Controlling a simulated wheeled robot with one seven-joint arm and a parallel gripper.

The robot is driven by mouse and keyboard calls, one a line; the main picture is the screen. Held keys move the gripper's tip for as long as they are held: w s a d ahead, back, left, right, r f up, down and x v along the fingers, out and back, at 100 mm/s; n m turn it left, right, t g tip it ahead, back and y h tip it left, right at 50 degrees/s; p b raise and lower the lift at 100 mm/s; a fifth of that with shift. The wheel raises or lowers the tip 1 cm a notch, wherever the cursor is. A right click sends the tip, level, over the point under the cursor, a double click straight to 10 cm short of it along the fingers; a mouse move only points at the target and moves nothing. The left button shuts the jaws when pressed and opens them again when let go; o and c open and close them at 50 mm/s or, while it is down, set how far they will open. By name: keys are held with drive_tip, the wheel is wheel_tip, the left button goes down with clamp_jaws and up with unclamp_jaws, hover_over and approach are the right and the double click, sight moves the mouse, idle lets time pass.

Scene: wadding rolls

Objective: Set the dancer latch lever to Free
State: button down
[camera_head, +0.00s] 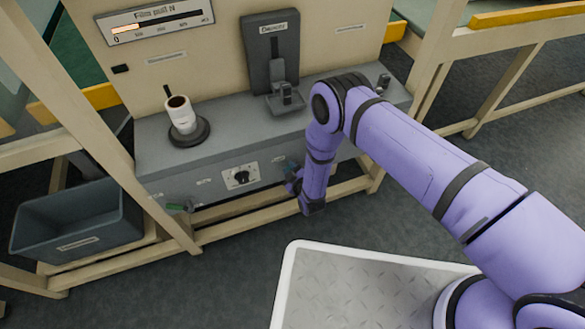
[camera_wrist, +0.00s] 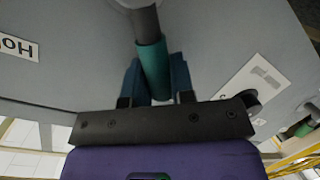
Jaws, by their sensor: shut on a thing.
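A lever with a teal grip (camera_wrist: 152,58) on a dark shaft stands out from the grey panel. My gripper (camera_wrist: 157,82) is shut on this grip, with one dark blue finger on each side of it. A label at the left of the wrist view, turned over and partly cut off, seems to read "Hold". In the head view my gripper (camera_head: 291,182) is low at the front face of the grey cabinet, right of the knob, and mostly hides the lever. The dancer unit (camera_head: 271,50) stands upright on the back panel above the cabinet.
A black rotary knob (camera_head: 241,177) on a white plate and a green-handled lever (camera_head: 178,207) are on the same front face. A white roll (camera_head: 181,115) stands on the cabinet top. A dark bin (camera_head: 77,220) is at the left. Wooden rails run below the cabinet.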

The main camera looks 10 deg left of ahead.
idle(0.4)
drive_tip(key=c, duration=1)
unclamp_jaws()
drive_tip(key=shift+o, duration=0.2)
drive_tip(key=v, duration=1)
drive_tip(key=shift+s+d, duration=0.15)
drive_tip(key=shift+s, duration=0.2)
